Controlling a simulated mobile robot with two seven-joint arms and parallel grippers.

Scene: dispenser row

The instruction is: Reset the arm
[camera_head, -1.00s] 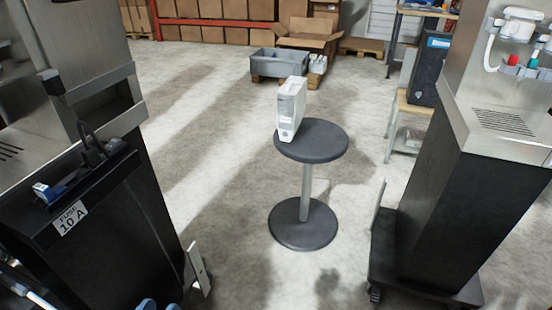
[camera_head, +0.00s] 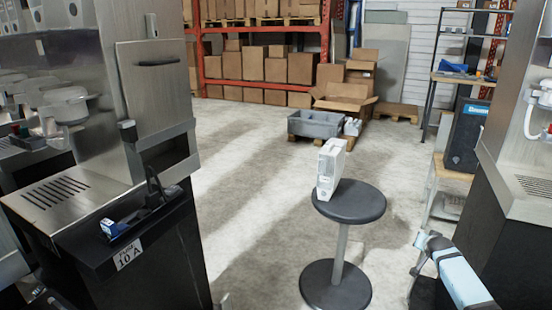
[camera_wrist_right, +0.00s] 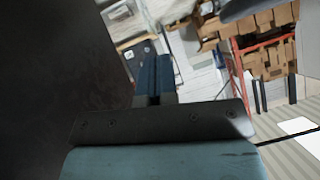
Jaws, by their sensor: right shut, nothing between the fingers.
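My right gripper (camera_wrist_right: 155,62) shows in the right wrist view as two dark blue fingers side by side, shut with nothing between them. They point away from the camera, and a dark surface fills the left of that view. In the head view, a light blue link of my right arm (camera_head: 464,277) comes in at the bottom right, beside the right machine. My left gripper is not in view.
A white box-like unit (camera_head: 328,170) stands on a round black pedestal table (camera_head: 352,205). A steel dispenser (camera_head: 158,85) stands at left, another machine (camera_head: 520,155) at right. Behind are a grey crate (camera_head: 314,123) and boxes on red racking. Floor left of the pedestal is clear.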

